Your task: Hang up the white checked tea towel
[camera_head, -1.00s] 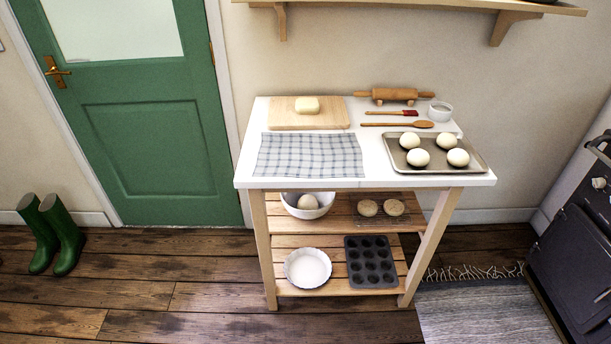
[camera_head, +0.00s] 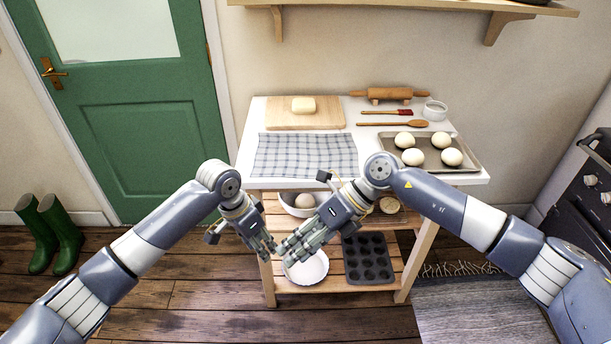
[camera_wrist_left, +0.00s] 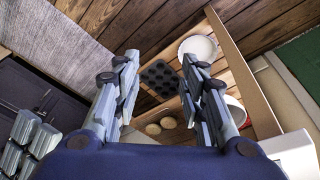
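The white checked tea towel (camera_head: 305,155) lies flat on the front left of the white worktop (camera_head: 470,180) in the head view. Its front edge is partly near my arms but most of it shows. My left gripper (camera_head: 268,247) is in front of the trolley, below the worktop's front edge and apart from the towel. In the left wrist view my left gripper (camera_wrist_left: 160,95) has its two fingers spread with nothing between them. My right gripper (camera_head: 290,248) is beside the left one in front of the trolley. Its fingers seem apart and it holds nothing visible.
On the worktop are a wooden board (camera_head: 335,121) with a pale block, a rolling pin (camera_head: 390,93) and a tray (camera_head: 470,160) of dough balls. Lower shelves hold a muffin tin (camera_head: 368,262) and a white dish (camera_head: 312,270). A dark stove (camera_head: 588,195) stands at right.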

